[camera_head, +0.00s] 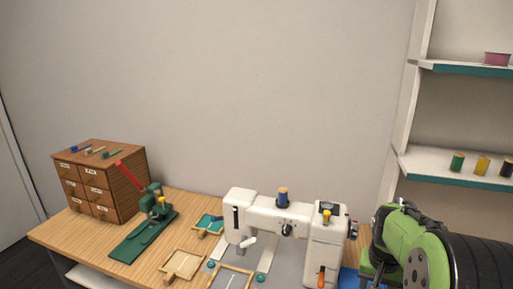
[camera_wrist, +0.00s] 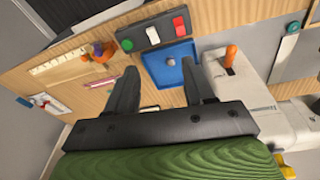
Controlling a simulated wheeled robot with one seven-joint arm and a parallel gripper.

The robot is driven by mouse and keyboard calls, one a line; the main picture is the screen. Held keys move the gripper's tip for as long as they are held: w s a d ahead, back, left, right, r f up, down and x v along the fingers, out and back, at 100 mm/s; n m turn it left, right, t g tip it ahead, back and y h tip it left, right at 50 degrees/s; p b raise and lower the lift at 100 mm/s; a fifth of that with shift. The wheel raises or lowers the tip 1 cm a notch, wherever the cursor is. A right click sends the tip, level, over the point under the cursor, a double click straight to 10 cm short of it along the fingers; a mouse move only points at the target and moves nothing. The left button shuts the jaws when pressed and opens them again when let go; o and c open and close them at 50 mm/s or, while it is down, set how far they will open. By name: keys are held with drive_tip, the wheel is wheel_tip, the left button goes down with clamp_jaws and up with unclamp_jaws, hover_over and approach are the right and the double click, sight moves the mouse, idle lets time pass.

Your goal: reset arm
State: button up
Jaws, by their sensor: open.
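My gripper (camera_wrist: 159,68) is open in the wrist view, its two dark fingers spread apart with nothing between them. A blue tray (camera_wrist: 172,66) lies beyond the fingertips, with a small thing on it. In the head view my green arm is at the lower right, at the right end of the table, beside the white sewing machine (camera_head: 262,215). The fingers cannot be made out clearly there. The machine also shows at the right of the wrist view (camera_wrist: 240,95), with an orange lever on it.
The wooden table (camera_head: 185,204) carries a drawer cabinet (camera_head: 93,187), a green tool with a red handle (camera_head: 148,232) and small wooden trays (camera_head: 183,264). A switch box (camera_wrist: 153,33) lies beyond the blue tray. Wall shelves (camera_head: 455,168) with spools stand right. Space above the table is clear.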

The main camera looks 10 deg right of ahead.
drive_tip(key=s+a+r+n+t, duration=0.1)
drive_tip(key=s+a+r+n, duration=0.1)
drive_tip(key=a+r, duration=0.3)
drive_tip(key=s+a+r+n+t, duration=0.1)
drive_tip(key=s+a+r+n, duration=0.15)
drive_tip(key=a, duration=0.45)
drive_tip(key=s+a+r+n+t+y, duration=0.1)
drive_tip(key=s+a+n+t, duration=0.1)
drive_tip(key=s+a, duration=0.7)
drive_tip(key=shift+s+a+r+n+t+y, duration=0.3)
drive_tip(key=shift+s+a+n+t, duration=0.1)
drive_tip(key=shift+a+n, duration=0.4)
